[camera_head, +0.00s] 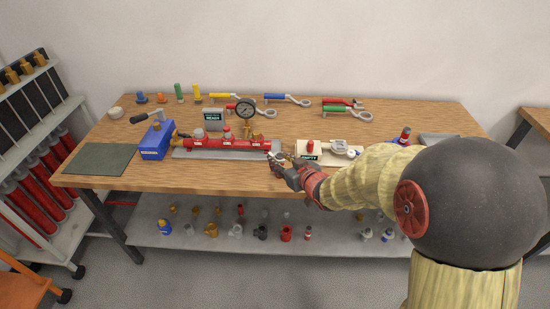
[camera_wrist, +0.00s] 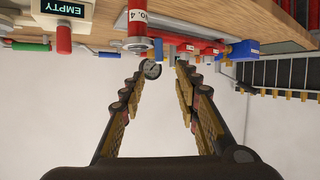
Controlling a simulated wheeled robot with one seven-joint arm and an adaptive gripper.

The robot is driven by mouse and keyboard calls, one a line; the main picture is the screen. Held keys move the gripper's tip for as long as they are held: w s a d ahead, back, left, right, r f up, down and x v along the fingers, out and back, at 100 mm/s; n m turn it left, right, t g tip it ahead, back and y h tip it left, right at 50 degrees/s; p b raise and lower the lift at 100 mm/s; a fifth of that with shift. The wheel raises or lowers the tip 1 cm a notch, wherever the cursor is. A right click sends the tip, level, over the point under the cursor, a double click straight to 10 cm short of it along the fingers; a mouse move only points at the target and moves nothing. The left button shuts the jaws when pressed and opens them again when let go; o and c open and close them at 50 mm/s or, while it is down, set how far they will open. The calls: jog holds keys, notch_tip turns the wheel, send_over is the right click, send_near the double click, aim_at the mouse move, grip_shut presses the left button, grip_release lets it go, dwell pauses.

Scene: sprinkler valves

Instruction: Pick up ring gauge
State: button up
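No part is clearly marked as a ring gauge. My gripper (camera_head: 282,160) is at the table's front edge, near the manifold's right end. In the wrist view its fingers (camera_wrist: 158,88) are wide apart with nothing between them.
A blue box (camera_head: 156,141) stands left of the manifold, beside a dark green mat (camera_head: 101,159). Coloured wrenches (camera_head: 287,99) lie at the back. A lower shelf (camera_head: 190,239) holds several small parts.

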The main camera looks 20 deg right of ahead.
aim_at(272, 155)
jog(key=b+x, duration=0.1)
jog(key=x, duration=0.3)
jog(key=b+x, duration=0.1)
jog(key=x, duration=0.2)
jog(key=shift+f+b, duration=0.3)
jog(key=shift+b, duration=0.05)
jog(key=shift+r, duration=0.1)
jog(key=shift+c, duration=0.5)
jog(key=shift+s, duration=0.1)
grip_shut()
